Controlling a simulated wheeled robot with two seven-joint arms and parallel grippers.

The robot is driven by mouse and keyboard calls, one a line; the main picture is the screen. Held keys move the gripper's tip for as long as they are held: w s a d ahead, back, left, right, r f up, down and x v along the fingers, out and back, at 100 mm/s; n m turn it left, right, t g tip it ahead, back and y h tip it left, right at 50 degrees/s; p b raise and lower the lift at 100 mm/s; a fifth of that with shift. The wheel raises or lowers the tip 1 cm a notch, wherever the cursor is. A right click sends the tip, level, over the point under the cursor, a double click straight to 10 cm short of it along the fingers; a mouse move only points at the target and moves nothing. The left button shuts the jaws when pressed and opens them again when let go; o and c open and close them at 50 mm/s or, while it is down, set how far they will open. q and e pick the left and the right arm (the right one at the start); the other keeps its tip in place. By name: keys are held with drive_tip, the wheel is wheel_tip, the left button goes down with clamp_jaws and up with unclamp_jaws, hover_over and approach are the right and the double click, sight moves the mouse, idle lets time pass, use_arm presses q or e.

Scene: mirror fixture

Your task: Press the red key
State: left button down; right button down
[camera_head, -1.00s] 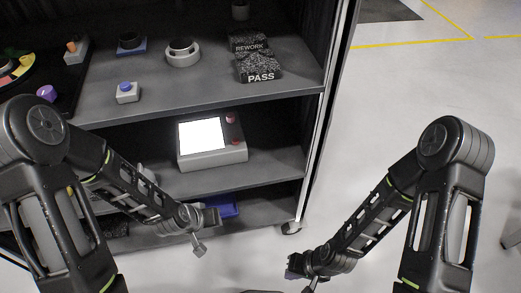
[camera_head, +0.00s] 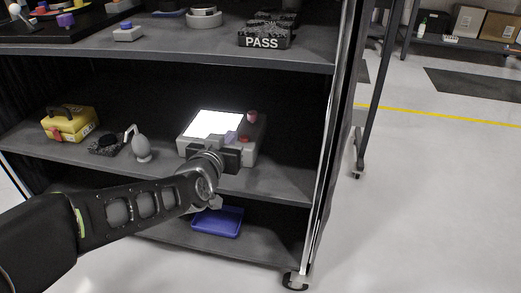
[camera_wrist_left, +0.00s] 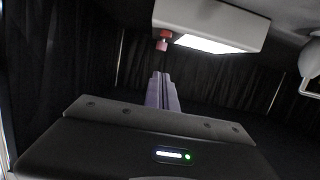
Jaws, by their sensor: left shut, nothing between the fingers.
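The light grey device (camera_head: 188,146) with a bright white screen sits on the middle shelf. Two red parts are on its right side: a round red knob or button (camera_head: 252,116) at the back and a smaller red key (camera_head: 243,139) nearer the front, partly hidden by my left gripper. My left gripper (camera_head: 231,136) is shut and empty, at the device's front right, close to the front red key. Contact cannot be told. In the left wrist view the closed fingers (camera_wrist_left: 161,90) point toward the red parts (camera_wrist_left: 163,41) beside the device (camera_wrist_left: 208,15). My right gripper is out of view.
On the same shelf stand a yellow toolbox (camera_head: 70,124), a dark item (camera_head: 105,145) and a grey rounded object (camera_head: 141,148). A blue tray (camera_head: 217,221) lies on the lower shelf. The upper shelf (camera_head: 190,47) overhangs, and the cart's post (camera_head: 335,120) is at right.

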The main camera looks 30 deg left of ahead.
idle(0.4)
use_arm(q)
hover_over(241, 137)
drive_tip(key=s+d, duration=0.1)
drive_tip(key=s, duration=0.1)
drive_tip(key=f, duration=0.3)
drive_tip(key=shift+w+d+f+p, duration=0.1)
drive_tip(key=shift+w+d+p, duration=0.1)
drive_tip(key=shift+p, duration=0.2)
drive_tip(key=shift+s+f+b, duration=0.2)
drive_tip(key=shift+f+b, duration=0.5)
drive_tip(key=shift+f, duration=0.95)
